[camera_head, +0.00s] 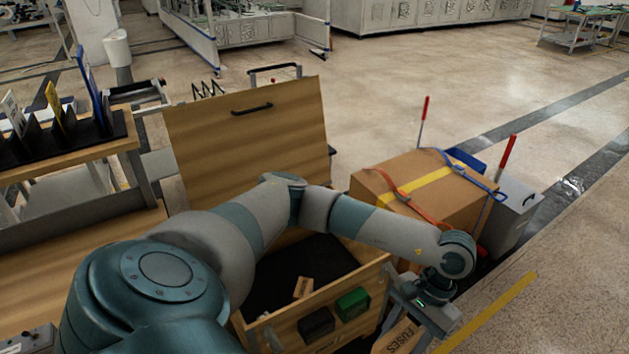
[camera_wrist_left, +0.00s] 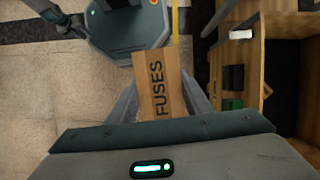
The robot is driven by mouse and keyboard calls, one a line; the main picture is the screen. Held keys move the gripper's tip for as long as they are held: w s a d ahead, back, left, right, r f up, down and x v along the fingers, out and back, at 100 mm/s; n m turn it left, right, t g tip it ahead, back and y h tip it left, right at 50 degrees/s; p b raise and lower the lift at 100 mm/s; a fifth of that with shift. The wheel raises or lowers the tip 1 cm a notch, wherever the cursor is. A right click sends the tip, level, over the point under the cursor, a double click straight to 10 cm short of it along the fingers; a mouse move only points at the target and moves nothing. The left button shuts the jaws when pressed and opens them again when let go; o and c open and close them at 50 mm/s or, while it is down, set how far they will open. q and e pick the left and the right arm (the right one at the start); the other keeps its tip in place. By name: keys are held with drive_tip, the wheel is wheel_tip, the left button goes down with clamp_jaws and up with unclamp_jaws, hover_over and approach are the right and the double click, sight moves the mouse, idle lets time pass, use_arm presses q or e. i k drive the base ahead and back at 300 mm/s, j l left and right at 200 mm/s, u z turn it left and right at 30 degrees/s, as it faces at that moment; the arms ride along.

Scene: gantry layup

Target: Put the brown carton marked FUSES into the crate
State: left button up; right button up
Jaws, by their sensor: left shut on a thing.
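The brown carton marked FUSES (camera_wrist_left: 160,84) is held between the two fingers of my left gripper (camera_wrist_left: 163,104). In the head view the carton (camera_head: 399,338) shows at the bottom edge, partly cut off, below my left gripper (camera_head: 421,306). The wooden crate (camera_head: 364,272) stands with its lid (camera_head: 245,130) up and a dark inside. My left forearm reaches across it and hides part of it. The carton is outside the crate, off its front right corner. In the wrist view the crate (camera_wrist_left: 251,58) is to the right of the carton. My right gripper is not in view.
A small brown piece (camera_head: 303,287) lies inside the crate. A black box (camera_head: 317,323) and a green box (camera_head: 352,303) sit at its front wall. A large strapped carton (camera_head: 425,190) stands to the right. A wooden bench (camera_head: 65,165) is at left.

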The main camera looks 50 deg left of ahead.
sight(334, 276)
drive_tip(key=i+u, duration=0.4)
drive_tip(key=i, duration=0.15)
drive_tip(key=i+l+u, duration=0.15)
drive_tip(key=i+u, duration=0.3)
drive_tip(key=i+j+u, duration=0.1)
drive_tip(key=i+u, duration=0.7)
